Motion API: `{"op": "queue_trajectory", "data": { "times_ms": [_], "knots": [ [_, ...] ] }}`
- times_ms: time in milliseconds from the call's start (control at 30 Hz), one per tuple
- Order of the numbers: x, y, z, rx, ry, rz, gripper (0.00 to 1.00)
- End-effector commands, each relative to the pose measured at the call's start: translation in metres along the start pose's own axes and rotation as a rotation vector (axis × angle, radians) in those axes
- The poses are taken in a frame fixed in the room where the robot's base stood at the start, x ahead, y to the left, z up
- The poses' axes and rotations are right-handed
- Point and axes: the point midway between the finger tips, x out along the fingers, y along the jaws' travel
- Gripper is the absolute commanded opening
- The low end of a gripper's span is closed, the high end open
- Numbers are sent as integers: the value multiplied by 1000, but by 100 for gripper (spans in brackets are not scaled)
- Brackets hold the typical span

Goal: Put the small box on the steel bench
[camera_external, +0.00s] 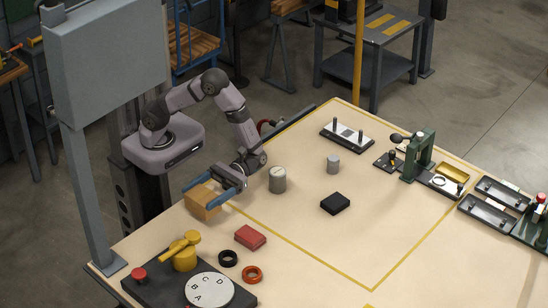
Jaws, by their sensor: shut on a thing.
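A small brown cardboard box (202,205) is at the left edge of the pale work table. My gripper (216,186) reaches down over it from the right, with its blue-grey fingers shut on the box. The fingers hide part of the box's top and sides. I cannot tell whether the box's underside touches the table. A grey metal bench (345,67) with a lower shelf and yellow stripes on its top stands at the back, apart from the work table; it may be the steel bench.
Near the box are a grey cylinder (277,180), a red block (250,237) and a black ring (228,258). A grey post (88,195) with a panel rises at the left. The yellow-outlined middle holds a black block (335,203) and free room.

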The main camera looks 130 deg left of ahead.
Motion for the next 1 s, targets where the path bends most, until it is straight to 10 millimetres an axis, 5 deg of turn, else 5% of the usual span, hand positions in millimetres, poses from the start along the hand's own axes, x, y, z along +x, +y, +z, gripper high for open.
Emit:
{"op": "queue_trajectory", "data": {
  "times_ms": [167,533,1000],
  "knots": [
    [0,0,-2,1,-3,0,35],
    [0,0,-38,-1,-4,1,35],
    [0,0,-44,1,-3,1,35]
  ]
}}
